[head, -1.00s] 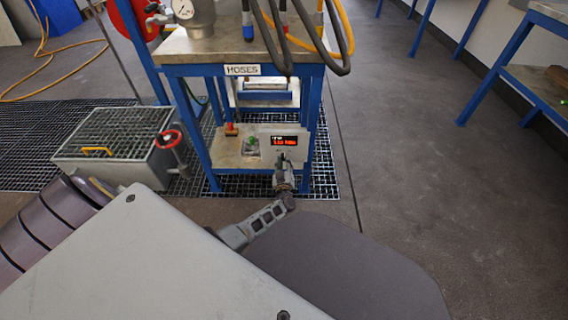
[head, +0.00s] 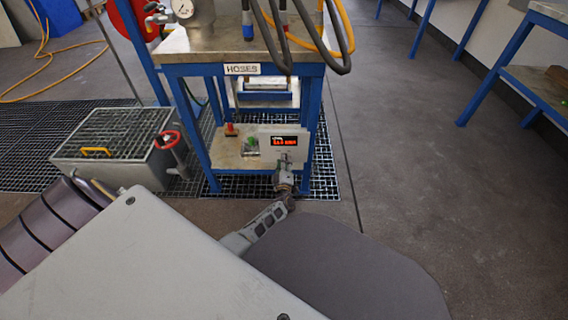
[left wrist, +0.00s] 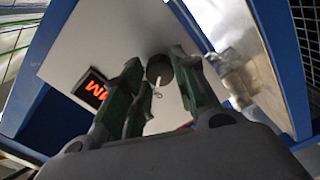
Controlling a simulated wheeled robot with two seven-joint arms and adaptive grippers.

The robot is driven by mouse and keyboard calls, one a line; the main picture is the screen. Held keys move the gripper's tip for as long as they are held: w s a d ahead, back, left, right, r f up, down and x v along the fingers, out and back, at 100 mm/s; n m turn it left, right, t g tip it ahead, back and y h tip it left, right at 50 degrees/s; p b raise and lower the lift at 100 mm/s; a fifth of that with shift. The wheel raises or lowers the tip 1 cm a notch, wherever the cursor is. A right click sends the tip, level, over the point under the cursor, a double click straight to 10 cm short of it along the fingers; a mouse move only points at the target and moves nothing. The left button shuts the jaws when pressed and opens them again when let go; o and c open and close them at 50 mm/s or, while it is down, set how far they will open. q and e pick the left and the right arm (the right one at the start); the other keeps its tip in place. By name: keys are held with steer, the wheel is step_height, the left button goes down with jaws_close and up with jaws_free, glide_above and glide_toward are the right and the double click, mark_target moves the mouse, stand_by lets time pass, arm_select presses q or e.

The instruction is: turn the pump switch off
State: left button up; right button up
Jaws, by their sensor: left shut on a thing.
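The pump's pale control box (head: 298,151) stands on the lower shelf of the blue-framed bench, with a lit red display (head: 284,141). In the left wrist view the display (left wrist: 93,88) is at the left of the pale panel. The pump switch (left wrist: 159,70) is a dark round knob with a light pointer, on the panel between my fingers. My left gripper (head: 285,170) is at the front of the box. In the left wrist view my left gripper (left wrist: 160,88) is shut on the switch, a finger to each side. My right gripper is not in view.
The HOSES bench (head: 242,69) has blue legs around the shelf, with hoses hanging above. A red-and-green part group (head: 250,145) sits left of the box. Floor to the right is clear.

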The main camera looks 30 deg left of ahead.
arm_select(q)
steer(key=shift+f+n, duration=0.1)
steer(key=shift+n, duration=0.4)
steer(key=o, duration=1)
steer(key=shift+s+d, duration=0.1)
steer(key=shift+v, duration=5.85)
steer(key=shift+s, duration=0.1)
